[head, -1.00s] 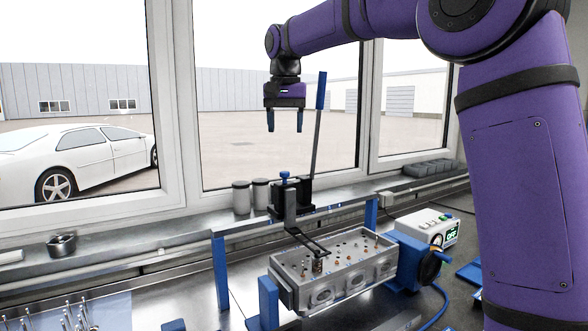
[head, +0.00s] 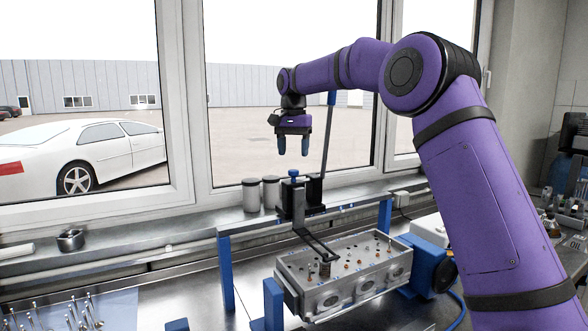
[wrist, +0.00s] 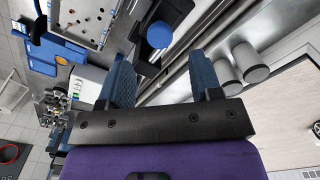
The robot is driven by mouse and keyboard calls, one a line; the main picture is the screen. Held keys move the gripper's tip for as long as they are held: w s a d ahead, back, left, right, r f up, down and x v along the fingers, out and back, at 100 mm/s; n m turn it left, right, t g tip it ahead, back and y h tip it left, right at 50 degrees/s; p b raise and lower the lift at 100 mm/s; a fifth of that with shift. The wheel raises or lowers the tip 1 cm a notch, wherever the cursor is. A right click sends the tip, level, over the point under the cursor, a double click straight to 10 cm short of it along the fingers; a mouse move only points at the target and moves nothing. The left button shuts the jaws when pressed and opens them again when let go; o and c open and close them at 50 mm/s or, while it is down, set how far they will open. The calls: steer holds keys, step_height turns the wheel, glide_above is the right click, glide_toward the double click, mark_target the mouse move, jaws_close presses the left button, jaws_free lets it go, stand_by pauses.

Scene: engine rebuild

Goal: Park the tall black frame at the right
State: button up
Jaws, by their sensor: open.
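The tall black frame (head: 297,205) stands upright behind the metal engine block, with a blue knob (head: 293,173) on top and a long lever with a blue grip (head: 331,98) rising at its right. Its forked foot (head: 316,244) reaches over the block's left end, above a small dark cylindrical part. In the wrist view the blue knob (wrist: 160,35) shows just beyond the fingers. My gripper (head: 293,146) is open, empty and pointing down, apart from and above the frame. In the wrist view its two blue fingers (wrist: 164,80) are spread.
The engine block (head: 345,275) sits between blue supports (head: 273,303). Two grey cylinders (head: 261,193) stand on the sill left of the frame. A metal cup (head: 70,240) is at the far left. Several pins stand on a mat (head: 110,312) at lower left.

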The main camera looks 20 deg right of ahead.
step_height(320, 180, down, 6)
steer(key=shift+r, duration=0.1)
stand_by(0.4)
